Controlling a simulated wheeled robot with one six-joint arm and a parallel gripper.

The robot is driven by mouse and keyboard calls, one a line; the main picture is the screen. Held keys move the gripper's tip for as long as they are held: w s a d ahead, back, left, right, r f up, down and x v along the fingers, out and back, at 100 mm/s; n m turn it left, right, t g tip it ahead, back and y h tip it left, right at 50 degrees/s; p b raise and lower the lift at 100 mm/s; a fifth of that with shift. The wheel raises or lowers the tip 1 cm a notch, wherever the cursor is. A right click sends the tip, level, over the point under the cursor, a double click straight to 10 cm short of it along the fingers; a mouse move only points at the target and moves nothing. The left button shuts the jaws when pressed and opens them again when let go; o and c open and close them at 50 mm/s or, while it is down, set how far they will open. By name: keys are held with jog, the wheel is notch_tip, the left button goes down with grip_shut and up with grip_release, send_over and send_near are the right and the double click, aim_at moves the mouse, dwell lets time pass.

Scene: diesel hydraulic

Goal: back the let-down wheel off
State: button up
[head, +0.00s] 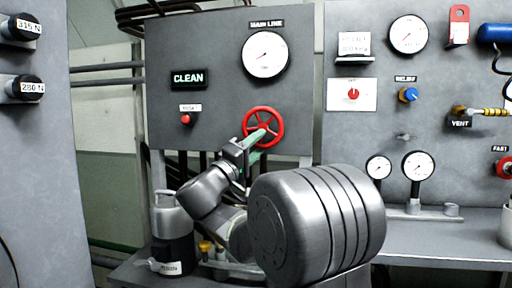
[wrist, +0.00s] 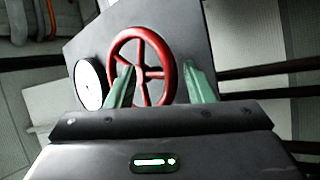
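A red spoked handwheel (head: 278,126), which I take to be the let-down wheel, is mounted on the grey panel below the "MAIN LINE" gauge. My gripper (head: 256,145) is at the wheel's lower left in the head view. In the wrist view the wheel (wrist: 113,60) stands in front of my gripper (wrist: 160,80). Its two green fingers are spread apart with nothing clamped between them. The left finger overlaps the wheel's lower part, and the right finger is just right of the rim. I cannot tell whether either finger touches the wheel.
The "MAIN LINE" gauge (head: 266,54) is above the wheel. A grey canister (head: 171,215) stands left of my arm. Small gauges (head: 418,165) stand on the right bench.

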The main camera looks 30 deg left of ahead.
jog(key=shift+f, duration=0.1)
jog(key=v, duration=1.4)
jog(key=shift+p, duration=0.35)
jog(key=shift+w+d, duration=0.1)
jog(key=shift+w, duration=0.05)
jog(key=x, duration=1.3)
jog(key=shift+w+b, duration=0.3)
jog(key=shift+b, duration=0.05)
jog(key=shift+s, duration=0.1)
